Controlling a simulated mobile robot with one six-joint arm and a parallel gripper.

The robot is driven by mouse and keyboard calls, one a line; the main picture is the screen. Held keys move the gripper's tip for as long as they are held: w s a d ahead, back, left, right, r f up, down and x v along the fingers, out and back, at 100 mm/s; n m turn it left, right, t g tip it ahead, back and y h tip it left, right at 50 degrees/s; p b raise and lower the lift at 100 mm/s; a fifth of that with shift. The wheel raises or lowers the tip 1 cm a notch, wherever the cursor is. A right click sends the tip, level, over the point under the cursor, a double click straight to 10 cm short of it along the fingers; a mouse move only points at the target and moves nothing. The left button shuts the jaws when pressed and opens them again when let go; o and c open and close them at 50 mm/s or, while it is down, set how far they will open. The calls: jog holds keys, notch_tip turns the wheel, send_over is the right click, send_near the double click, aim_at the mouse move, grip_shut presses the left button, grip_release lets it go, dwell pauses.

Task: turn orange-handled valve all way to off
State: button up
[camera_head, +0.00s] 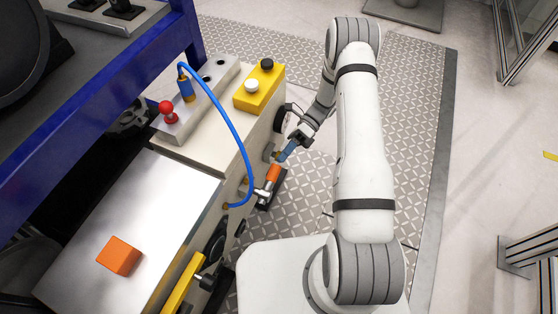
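The orange valve handle (273,173) is on the right-hand side of the drive unit, near a metal fitting (262,190). The handle looks tilted, with its upper end toward my gripper. My gripper (283,156) comes in from the upper right, with its blue finger part just above the handle's upper end. The fingers overlap in this view, so I cannot tell whether they are apart, or whether they touch the handle.
A blue hose (225,115) arches over the unit and ends close to the valve. A yellow button box (260,88), a red knob (169,112) and an orange block (119,256) are on top. A yellow bar (184,286) is on the near side. Patterned floor (415,100) lies clear to the right.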

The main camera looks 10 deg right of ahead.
jog(key=r+m+t+h+p, duration=0.1)
jog(key=r+m, duration=0.1)
jog(key=s+r+m+t+p, duration=0.1)
jog(key=r+m+p, duration=0.1)
jog(key=m, duration=0.1)
jog(key=s+a+r+m+t+h+p, duration=0.1)
jog(key=r+m+p, duration=0.1)
jog(key=shift+r+m+h, duration=0.15)
jog(key=shift+m+h, duration=0.15)
jog(key=shift+m, duration=0.1)
grip_shut()
notch_tip(320, 180, up, 7)
jog(key=s+d+m+t+h+p, duration=0.1)
jog(key=s+m+t+h+p, duration=0.2)
jog(key=m+p, duration=0.45)
jog(key=m+h+b, duration=0.1)
jog(key=m+b, duration=0.2)
jog(key=b, duration=0.3)
send_over(272, 178)
jog(key=s+d, duration=0.1)
jog(key=d, duration=0.1)
notch_tip(272, 178, down, 10)
jog(key=shift+w+a+f+t+b, duration=0.2)
jog(key=shift+w+f+t+b, duration=0.15)
jog(key=shift+w+f, duration=0.65)
jog(key=shift+f, duration=0.25)
